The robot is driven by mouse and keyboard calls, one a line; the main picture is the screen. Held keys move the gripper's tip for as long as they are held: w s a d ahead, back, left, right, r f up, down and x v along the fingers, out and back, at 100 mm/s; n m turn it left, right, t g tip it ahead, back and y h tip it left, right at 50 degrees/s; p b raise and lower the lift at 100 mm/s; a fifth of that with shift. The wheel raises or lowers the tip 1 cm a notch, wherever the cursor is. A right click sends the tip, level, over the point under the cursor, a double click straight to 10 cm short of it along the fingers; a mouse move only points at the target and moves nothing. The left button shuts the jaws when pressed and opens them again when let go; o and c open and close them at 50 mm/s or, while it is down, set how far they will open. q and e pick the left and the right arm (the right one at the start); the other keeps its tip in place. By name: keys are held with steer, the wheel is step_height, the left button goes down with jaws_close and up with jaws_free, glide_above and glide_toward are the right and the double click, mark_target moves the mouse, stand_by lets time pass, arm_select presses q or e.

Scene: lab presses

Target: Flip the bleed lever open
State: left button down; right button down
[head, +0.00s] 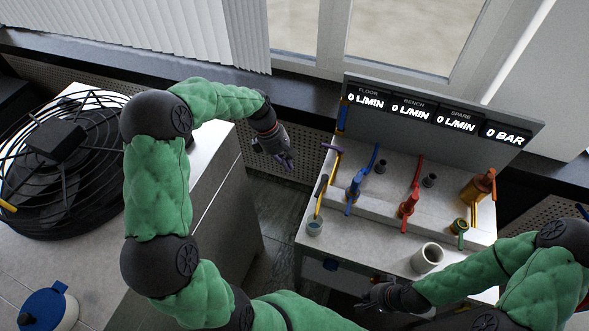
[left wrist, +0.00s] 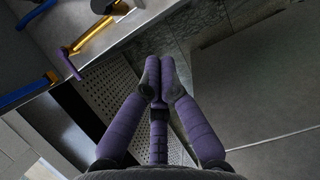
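I cannot tell for sure which part is the bleed lever. A purple lever (head: 332,148) tops a yellow fitting at the left end of the bench; a purple-ended yellow pipe (head: 318,200) stands in front of it, above a small cup (head: 314,227). A purple lever on a yellow pipe (left wrist: 70,63) also shows at upper left in the left wrist view. My left gripper (head: 287,161) is left of the bench, apart from the levers; its purple fingertips (left wrist: 159,66) meet with nothing between them. My right gripper (head: 374,298) is low before the bench, its fingers unclear.
The bench carries blue (head: 353,184) and red (head: 408,204) valves, an orange valve (head: 480,186), a green-handled valve (head: 460,229) and a white mug (head: 428,257). A display panel (head: 440,113) stands behind. A black fan (head: 60,160) sits on the left cabinet. A floor gap separates cabinet and bench.

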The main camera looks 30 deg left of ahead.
mark_target(321, 186)
arm_select(q)
steer(key=d+f+b, duration=0.2)
steer(key=d+f, duration=0.5)
steer(key=f, duration=0.1)
steer(key=shift+w+d+f, duration=0.2)
steer(key=shift+f, duration=0.05)
steer(key=shift+d, duration=0.1)
steer(key=shift+s+d+p, duration=0.1)
steer(key=shift+d+p, duration=0.4)
steer(key=shift+d, duration=0.1)
steer(key=shift+a, duration=0.1)
